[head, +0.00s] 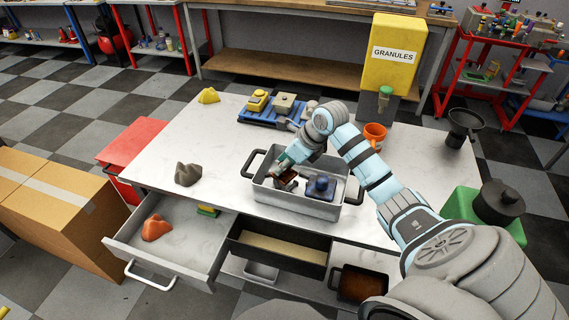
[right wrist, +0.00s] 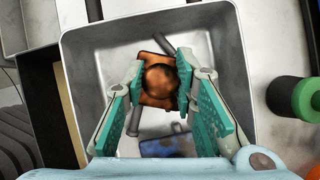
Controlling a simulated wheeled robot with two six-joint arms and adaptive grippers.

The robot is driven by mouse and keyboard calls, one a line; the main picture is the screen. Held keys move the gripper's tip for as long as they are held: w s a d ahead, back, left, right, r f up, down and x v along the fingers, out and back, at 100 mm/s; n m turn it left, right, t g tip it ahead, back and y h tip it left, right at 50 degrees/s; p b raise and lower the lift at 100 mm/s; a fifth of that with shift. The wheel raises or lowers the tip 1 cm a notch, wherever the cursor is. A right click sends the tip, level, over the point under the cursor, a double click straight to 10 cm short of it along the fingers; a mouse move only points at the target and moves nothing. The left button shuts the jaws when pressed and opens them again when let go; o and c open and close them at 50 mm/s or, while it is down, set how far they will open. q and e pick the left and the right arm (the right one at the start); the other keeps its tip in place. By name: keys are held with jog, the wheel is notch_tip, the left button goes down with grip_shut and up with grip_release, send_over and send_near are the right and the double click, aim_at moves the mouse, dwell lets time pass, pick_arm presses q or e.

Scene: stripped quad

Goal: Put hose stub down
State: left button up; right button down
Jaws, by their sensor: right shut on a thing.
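My right gripper (head: 286,166) reaches down into a grey metal tray with dark handles (head: 295,203) on the table. My left gripper is not in view.
A blue fixture (head: 262,112) is behind the tray. A grey lump (head: 188,174) lies left; an open drawer (head: 185,250) juts out in front.

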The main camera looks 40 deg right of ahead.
jog(key=shift+f+b, duration=0.45)
jog(key=shift+f, duration=0.1)
jog(key=c, duration=1.3)
grip_release()
jog(key=shift+r+p, duration=0.85)
jog(key=shift+r, duration=0.05)
jog(key=v, duration=1.1)
jog(key=shift+s+d+r, duration=0.1)
jog(key=shift+s+r, duration=0.1)
jog(key=shift+s, duration=0.05)
